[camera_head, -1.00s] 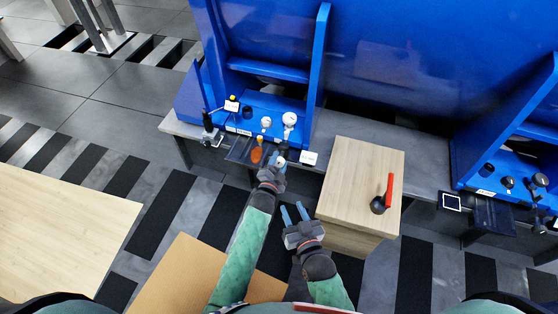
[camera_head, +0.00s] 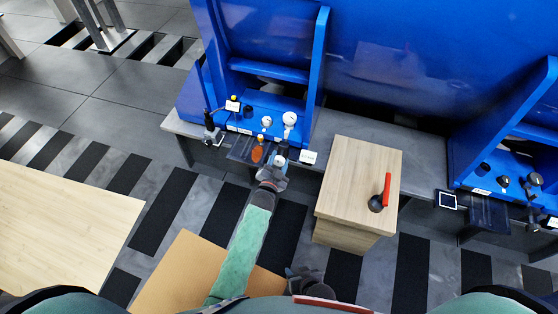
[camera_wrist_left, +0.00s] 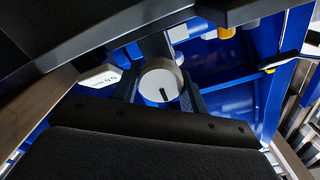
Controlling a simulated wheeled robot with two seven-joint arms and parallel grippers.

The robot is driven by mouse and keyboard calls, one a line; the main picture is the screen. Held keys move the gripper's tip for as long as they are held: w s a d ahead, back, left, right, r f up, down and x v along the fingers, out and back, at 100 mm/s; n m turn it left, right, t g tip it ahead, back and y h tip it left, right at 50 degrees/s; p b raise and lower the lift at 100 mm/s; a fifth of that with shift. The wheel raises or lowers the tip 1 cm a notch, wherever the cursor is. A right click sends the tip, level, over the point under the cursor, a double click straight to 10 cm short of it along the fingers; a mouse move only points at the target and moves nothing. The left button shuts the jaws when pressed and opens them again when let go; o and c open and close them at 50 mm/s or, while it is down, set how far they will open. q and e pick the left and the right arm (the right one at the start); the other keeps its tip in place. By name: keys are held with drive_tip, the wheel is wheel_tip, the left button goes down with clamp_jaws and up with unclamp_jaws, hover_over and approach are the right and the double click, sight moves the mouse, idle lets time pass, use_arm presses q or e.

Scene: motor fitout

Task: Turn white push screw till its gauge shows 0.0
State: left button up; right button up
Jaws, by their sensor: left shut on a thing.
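The white push screw (camera_wrist_left: 161,80) shows in the left wrist view as a round white knob with a dark mark on its face. My left gripper (camera_head: 279,160) is shut on it at the front of the blue station, one finger on each side. A small white display plate (camera_head: 308,157) stands just right of the gripper, and it also shows in the left wrist view (camera_wrist_left: 100,77). Its reading is too small to tell. My right gripper (camera_head: 304,274) is low at the bottom of the head view, dark, away from the station; its jaws are unclear.
The blue station (camera_head: 268,72) carries white round knobs (camera_head: 290,119) behind the gripper. An orange part (camera_head: 257,154) is close on its left. A wooden cabinet (camera_head: 350,170) with a red-handled tool (camera_head: 386,190) stands to the right. A similar blue station is at far right.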

use_arm(q)
drive_tip(key=shift+f, duration=0.1)
idle(0.3)
drive_tip(key=o, duration=1)
drive_tip(key=v, duration=0.7)
drive_tip(key=shift+s+a+p, duration=0.15)
drive_tip(key=shift+s+p, duration=0.15)
drive_tip(key=shift+s, duration=0.05)
idle(0.8)
